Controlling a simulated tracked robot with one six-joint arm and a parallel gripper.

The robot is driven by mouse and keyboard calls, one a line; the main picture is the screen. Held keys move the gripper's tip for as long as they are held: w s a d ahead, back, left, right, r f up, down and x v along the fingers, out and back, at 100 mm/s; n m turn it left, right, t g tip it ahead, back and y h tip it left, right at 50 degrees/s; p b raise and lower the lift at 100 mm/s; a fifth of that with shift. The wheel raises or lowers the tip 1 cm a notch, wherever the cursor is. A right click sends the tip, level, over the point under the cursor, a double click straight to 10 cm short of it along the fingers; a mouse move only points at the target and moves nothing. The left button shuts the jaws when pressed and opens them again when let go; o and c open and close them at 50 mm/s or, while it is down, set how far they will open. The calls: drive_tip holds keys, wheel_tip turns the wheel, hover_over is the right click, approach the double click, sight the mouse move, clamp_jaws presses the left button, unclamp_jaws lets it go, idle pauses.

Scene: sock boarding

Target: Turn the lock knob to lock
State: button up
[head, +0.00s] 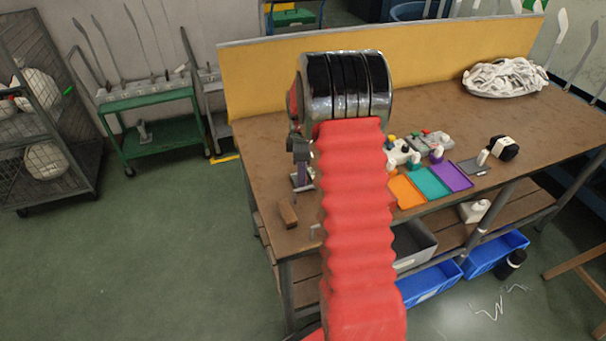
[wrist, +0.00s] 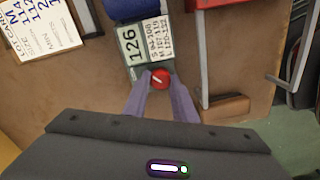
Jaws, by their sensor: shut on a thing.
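The lock knob (wrist: 160,78) is a small red round knob with a pale line across its top, seen from above in the wrist view. It sits at the lower edge of a grey plate with a label reading 126 (wrist: 130,46). My gripper (wrist: 161,84) has its two purple-grey fingers on either side of the knob, shut on it. In the head view my gripper (head: 301,160) is low over the near left part of the workbench, partly behind my red-sleeved arm. The knob itself cannot be made out there.
A brown block (wrist: 225,104) lies beside a metal bar (wrist: 204,60) in the wrist view; the block (head: 288,213) also shows near the bench's left edge. A printed card (wrist: 38,35) lies upper left. Orange, teal and purple trays (head: 431,182) and a white pile (head: 505,77) stand right.

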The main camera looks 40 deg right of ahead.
drive_tip(key=o, duration=1)
drive_tip(key=shift+o, duration=0.2)
drive_tip(key=shift+r, duration=0.15)
wheel_tip(320, 180, up, 13)
drive_tip(key=shift+r, duration=0.2)
drive_tip(key=shift+a, duration=0.1)
